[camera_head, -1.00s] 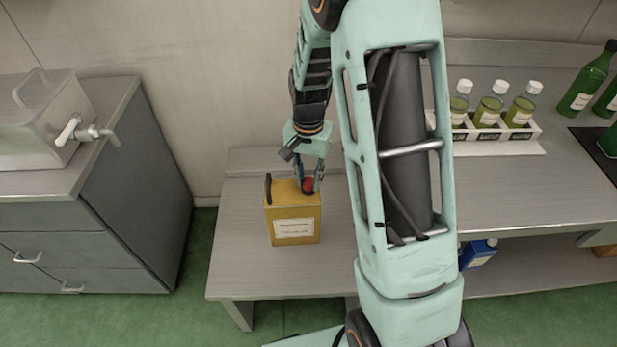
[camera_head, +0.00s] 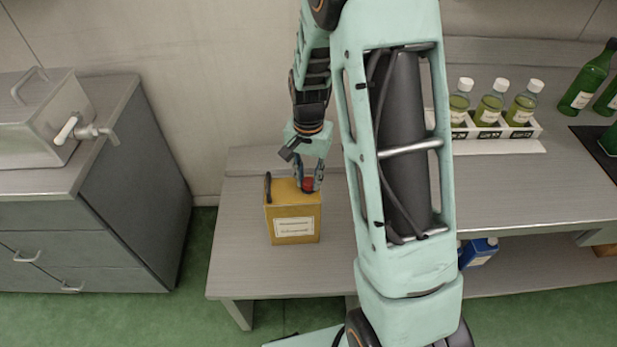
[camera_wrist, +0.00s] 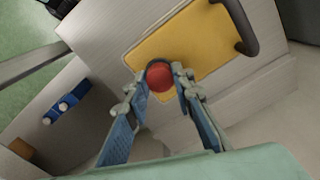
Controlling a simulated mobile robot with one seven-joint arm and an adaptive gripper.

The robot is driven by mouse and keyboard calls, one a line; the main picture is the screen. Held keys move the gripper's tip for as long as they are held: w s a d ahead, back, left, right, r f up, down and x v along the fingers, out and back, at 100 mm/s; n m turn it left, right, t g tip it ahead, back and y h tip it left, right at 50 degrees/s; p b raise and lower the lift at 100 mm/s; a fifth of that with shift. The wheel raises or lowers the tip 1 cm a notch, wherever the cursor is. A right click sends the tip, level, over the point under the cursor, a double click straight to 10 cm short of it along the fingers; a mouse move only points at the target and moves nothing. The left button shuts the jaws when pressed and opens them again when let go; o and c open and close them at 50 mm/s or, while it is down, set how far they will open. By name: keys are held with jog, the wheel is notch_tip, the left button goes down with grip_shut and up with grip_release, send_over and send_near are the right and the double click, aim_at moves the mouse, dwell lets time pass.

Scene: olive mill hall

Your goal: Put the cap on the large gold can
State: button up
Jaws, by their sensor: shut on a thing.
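The large gold can (camera_head: 293,222) stands upright on the low bench, with a white label on its front and a dark handle on its top left. It also shows from above in the wrist view (camera_wrist: 205,45). My gripper (camera_head: 308,184) is over the right part of the can's top. It is shut on the red cap (camera_wrist: 160,76), which sits between the fingertips at a dark ring on the can's top. The cap (camera_head: 308,185) also shows in the head view. Whether the cap is seated on the opening cannot be told.
The bench (camera_head: 235,258) is clear around the can. To the right, small oil bottles (camera_head: 490,108) stand in a white rack, with green bottles (camera_head: 582,82) beyond. A blue container (camera_head: 478,254) is on the lower shelf. A steel tank (camera_head: 40,120) stands on the left cabinet.

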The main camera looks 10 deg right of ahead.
dwell(0.3)
jog(key=o, duration=1)
jog(key=shift+c, duration=0.9)
